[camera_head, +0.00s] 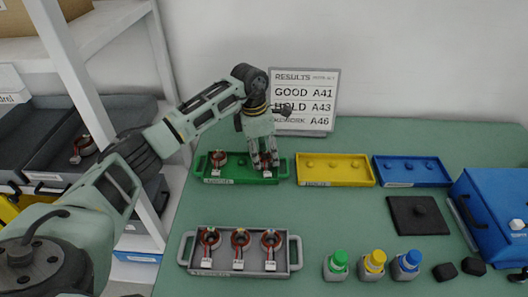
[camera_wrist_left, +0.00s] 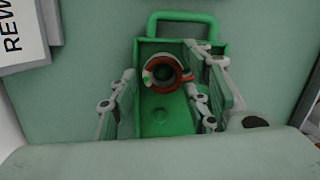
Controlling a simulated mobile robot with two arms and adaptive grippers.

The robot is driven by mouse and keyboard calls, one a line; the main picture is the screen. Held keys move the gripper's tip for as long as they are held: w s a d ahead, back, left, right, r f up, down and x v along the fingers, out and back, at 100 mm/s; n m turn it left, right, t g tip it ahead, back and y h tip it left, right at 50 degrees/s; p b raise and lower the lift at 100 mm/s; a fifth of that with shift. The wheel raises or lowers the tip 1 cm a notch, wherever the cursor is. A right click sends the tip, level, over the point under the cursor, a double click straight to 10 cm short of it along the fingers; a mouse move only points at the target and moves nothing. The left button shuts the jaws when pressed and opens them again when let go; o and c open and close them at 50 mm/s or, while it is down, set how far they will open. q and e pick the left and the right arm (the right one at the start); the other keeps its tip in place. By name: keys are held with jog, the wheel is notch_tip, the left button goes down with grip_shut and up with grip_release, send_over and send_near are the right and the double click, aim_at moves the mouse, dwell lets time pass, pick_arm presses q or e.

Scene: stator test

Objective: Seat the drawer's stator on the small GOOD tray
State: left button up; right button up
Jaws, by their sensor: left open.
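Between the stators is a bare green peg (camera_wrist_left: 160,115). Another stator (camera_head: 82,148) lies in a dark drawer or bin (camera_head: 52,176) at the left. My right gripper is not visible.
A grey tray (camera_head: 222,271) with three stators is at the front. An empty yellow tray (camera_head: 335,184) and blue tray (camera_head: 413,184) stand right of the green one. Bottles (camera_head: 372,268), a black plate (camera_head: 418,216) and a blue box (camera_head: 492,210) occupy the right side.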

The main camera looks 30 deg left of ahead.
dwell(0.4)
pick_arm(q)
jog(key=shift+r+p, duration=1.6)
jog(key=shift+r, duration=0.95)
jog(key=shift+o, duration=0.5)
jog(key=o, duration=0.5)
jog(key=shift+c, duration=0.2)
jog(key=shift+r, duration=0.1)
notch_tip(320, 180, up, 12)
jog(key=s+a, duration=0.1)
jog(key=shift+a+f, duration=0.2)
